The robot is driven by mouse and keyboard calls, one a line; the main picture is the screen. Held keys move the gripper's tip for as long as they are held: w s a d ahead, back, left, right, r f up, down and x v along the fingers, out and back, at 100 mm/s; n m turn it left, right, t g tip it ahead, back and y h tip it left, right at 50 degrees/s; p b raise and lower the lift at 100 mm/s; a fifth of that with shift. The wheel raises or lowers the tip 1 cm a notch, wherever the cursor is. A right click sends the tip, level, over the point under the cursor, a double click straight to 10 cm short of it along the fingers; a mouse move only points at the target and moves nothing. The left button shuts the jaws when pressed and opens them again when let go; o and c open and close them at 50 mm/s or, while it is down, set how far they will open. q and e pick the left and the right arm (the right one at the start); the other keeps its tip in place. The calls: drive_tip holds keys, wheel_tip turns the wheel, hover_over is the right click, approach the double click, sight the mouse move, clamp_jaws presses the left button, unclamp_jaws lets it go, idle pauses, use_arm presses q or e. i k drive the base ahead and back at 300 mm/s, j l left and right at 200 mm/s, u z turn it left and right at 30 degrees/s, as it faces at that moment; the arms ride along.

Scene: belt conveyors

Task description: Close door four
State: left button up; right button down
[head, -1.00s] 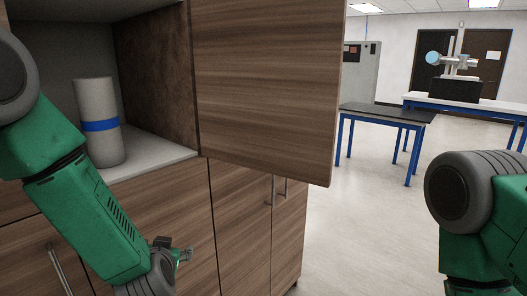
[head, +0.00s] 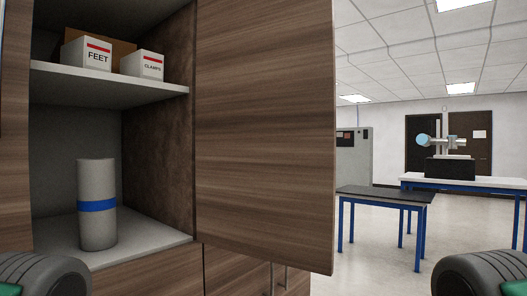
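A wood-grain cabinet door (head: 265,130) stands open, swung out to the right of an open cabinet compartment. I see no number on it. Part of another wood panel (head: 15,130) shows at the left edge. Neither gripper is in view; only parts of my two arms show at the bottom left and bottom right corners. Nothing of mine is seen touching the door.
Inside the cabinet, a grey cylinder with a blue band (head: 97,225) stands on the lower shelf. Boxes marked FEET (head: 88,56) and CLAMPS (head: 142,65) sit on the upper shelf (head: 110,91). A blue-legged table (head: 385,195) stands beyond the door, with open floor around it.

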sight(266, 126)
drive_tip(key=i+l+u, duration=0.6)
drive_tip(key=l+u, duration=0.3)
drive_tip(key=i+l+u, duration=0.2)
drive_tip(key=l+u, duration=0.65)
drive_tip(key=l, duration=0.25)
drive_tip(key=l+u, duration=0.45)
drive_tip(key=l, duration=0.2)
drive_tip(key=k+l+u, duration=0.1)
drive_tip(key=l+u, duration=0.35)
drive_tip(key=l, duration=0.15)
drive_tip(key=k+l, duration=0.25)
drive_tip(key=k+l+u, duration=0.05)
